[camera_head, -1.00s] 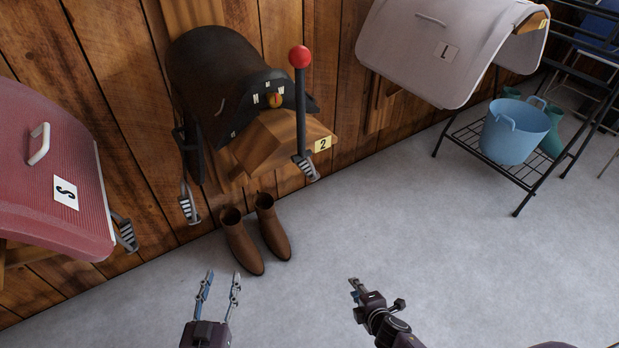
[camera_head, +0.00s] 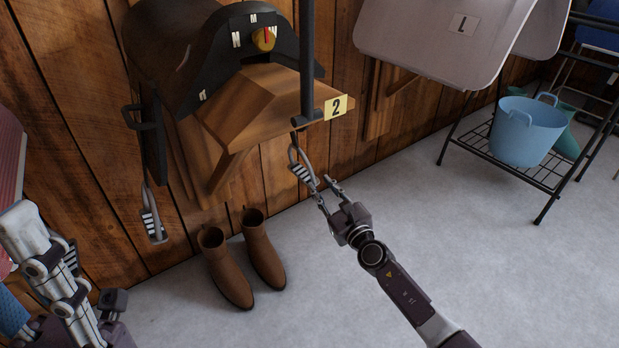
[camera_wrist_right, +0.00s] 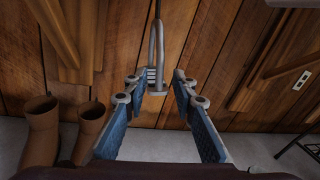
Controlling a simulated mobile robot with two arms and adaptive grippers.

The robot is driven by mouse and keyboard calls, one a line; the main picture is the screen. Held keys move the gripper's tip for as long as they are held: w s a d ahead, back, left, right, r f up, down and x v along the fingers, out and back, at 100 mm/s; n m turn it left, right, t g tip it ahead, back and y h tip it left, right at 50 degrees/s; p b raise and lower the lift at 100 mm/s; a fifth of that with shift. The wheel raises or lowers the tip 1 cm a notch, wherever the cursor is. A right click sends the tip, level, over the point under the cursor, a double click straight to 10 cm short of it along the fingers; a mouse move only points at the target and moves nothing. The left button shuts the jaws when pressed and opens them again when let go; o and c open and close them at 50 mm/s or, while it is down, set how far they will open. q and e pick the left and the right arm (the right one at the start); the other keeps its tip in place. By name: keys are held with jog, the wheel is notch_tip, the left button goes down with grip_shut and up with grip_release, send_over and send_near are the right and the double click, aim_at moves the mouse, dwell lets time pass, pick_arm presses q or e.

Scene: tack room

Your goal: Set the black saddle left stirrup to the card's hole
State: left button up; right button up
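The black saddle (camera_head: 190,50) sits on a wooden wall rack (camera_head: 250,110), with a yellow-and-red round piece (camera_head: 264,39) and small letter labels at its front. A grey stirrup (camera_head: 152,226) hangs on its left side. Another stirrup (camera_head: 302,168) hangs at the right, below a dark upright bar (camera_head: 307,60). My right gripper (camera_head: 328,191) is open just beside that right stirrup. In the right wrist view the stirrup (camera_wrist_right: 153,76) shows at the gap between the fingertips (camera_wrist_right: 157,86), not gripped. My left gripper (camera_head: 50,270) is partly in view at lower left; its fingertips are unclear.
A yellow card marked 2 (camera_head: 336,107) is on the rack front. Brown boots (camera_head: 228,268) stand on the floor below.

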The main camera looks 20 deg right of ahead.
aim_at(312, 174)
jog(key=w, duration=0.2)
jog(key=w+b, duration=0.1)
jog(key=w, duration=0.1)
jog(key=w+b, duration=0.1)
jog(key=shift+w+a+f, duration=0.1)
jog(key=shift+w+a, duration=0.3)
jog(key=shift+w+a+b, duration=0.1)
jog(key=shift+w+b, duration=0.35)
jog(key=shift+w, duration=0.25)
grip_shut()
